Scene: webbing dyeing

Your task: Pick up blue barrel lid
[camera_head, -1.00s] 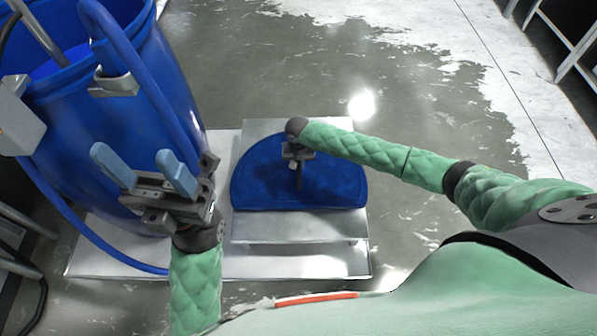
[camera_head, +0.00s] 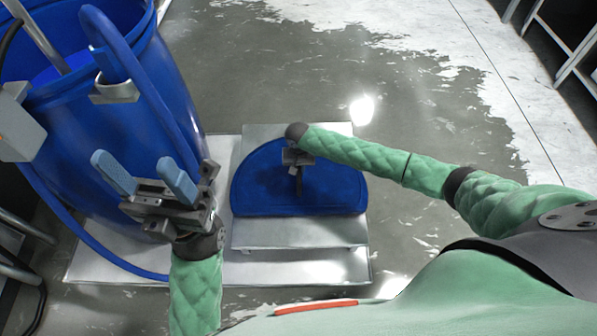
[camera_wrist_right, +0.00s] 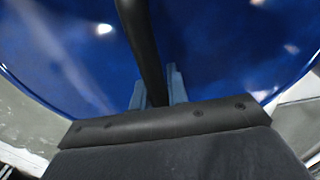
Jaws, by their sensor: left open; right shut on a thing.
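The blue barrel lid (camera_head: 265,185) is a half-round blue plate with a dark handle (camera_head: 299,182) on its top. It lies over a low metal platform; whether it touches the platform is hard to tell. My right gripper (camera_head: 298,172) is over the lid and shut on the handle. In the right wrist view the dark handle (camera_wrist_right: 143,45) runs down between the blue-grey fingers (camera_wrist_right: 155,90), with the lid's blue surface (camera_wrist_right: 220,45) behind. My left gripper (camera_head: 145,175) is open and empty, fingers apart, in front of the blue barrel.
The blue barrel (camera_head: 130,120) stands at the left with a blue hose (camera_head: 150,85) over its rim. The stepped metal platform (camera_head: 300,232) is under the lid. The wet floor (camera_head: 400,110) behind and right is clear. A metal rack (camera_head: 565,45) stands at the far right.

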